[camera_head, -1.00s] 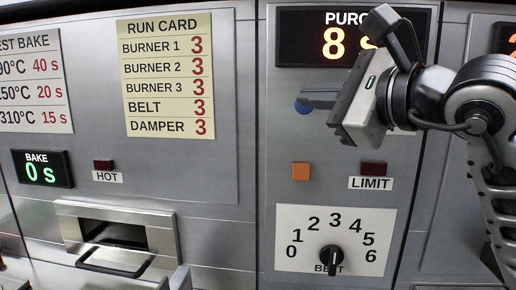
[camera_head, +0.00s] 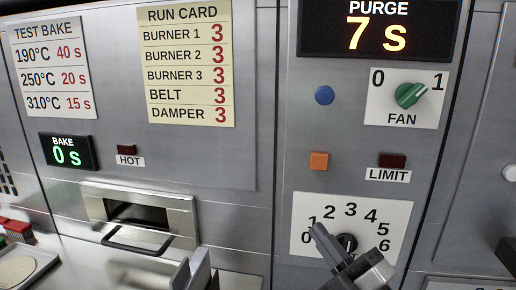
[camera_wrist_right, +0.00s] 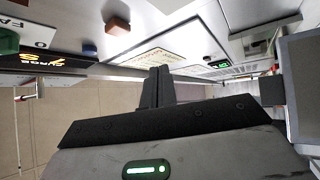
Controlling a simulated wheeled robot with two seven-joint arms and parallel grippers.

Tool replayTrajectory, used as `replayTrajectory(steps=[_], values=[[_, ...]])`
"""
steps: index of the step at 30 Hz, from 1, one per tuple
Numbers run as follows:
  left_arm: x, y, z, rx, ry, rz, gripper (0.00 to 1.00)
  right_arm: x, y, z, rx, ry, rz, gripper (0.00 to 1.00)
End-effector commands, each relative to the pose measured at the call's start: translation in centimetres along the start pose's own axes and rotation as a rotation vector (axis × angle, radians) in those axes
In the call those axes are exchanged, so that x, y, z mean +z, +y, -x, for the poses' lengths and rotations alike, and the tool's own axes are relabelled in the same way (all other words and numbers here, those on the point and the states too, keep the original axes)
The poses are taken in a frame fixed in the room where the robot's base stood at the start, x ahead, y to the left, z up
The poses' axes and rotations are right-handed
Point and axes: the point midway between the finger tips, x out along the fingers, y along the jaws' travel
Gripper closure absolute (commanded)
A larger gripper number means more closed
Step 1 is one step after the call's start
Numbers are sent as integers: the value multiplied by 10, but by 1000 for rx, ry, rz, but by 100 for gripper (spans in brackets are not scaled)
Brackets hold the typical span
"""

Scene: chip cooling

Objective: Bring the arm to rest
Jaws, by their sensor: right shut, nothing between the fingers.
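My right gripper (camera_head: 318,231) is low in the head view, in front of the belt dial plate (camera_head: 308,207). Its dark fingers are together and empty, pointing up and left. They overlap the plate near the 0 and 1; I cannot tell whether they touch it. The black belt knob (camera_head: 347,242) shows just right of the fingers, partly covered by the gripper. In the right wrist view the shut fingers (camera_wrist_right: 159,72) point away from the camera with nothing between them. My left gripper is not in view.
The purge display (camera_head: 378,27) reads 7 s. Below it are a blue button (camera_head: 324,95), a green fan knob (camera_head: 409,95) turned toward 1, an orange button (camera_head: 319,161) and a dark limit lamp (camera_head: 392,160). A drawer (camera_head: 141,215) with a handle is at left.

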Motion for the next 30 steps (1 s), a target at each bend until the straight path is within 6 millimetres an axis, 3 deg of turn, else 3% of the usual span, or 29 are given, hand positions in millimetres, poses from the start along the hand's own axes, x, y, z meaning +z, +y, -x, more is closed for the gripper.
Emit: replayTrajectory(steps=[3, 7, 12, 16, 21, 30], values=[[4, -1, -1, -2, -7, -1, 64, 34, -56, 50, -89, -258, -311, 100], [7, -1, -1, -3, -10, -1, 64, 53, -114, 112, -179, -520, -593, 100], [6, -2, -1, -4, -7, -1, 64, 50, -179, 198, -286, -831, -899, 100], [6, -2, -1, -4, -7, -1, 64, 35, -211, 250, -347, -1008, -1062, 100], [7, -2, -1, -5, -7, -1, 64, 21, -230, 284, -385, -1126, -1170, 100], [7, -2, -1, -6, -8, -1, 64, 18, -232, 289, -390, -1143, -1186, 100]])
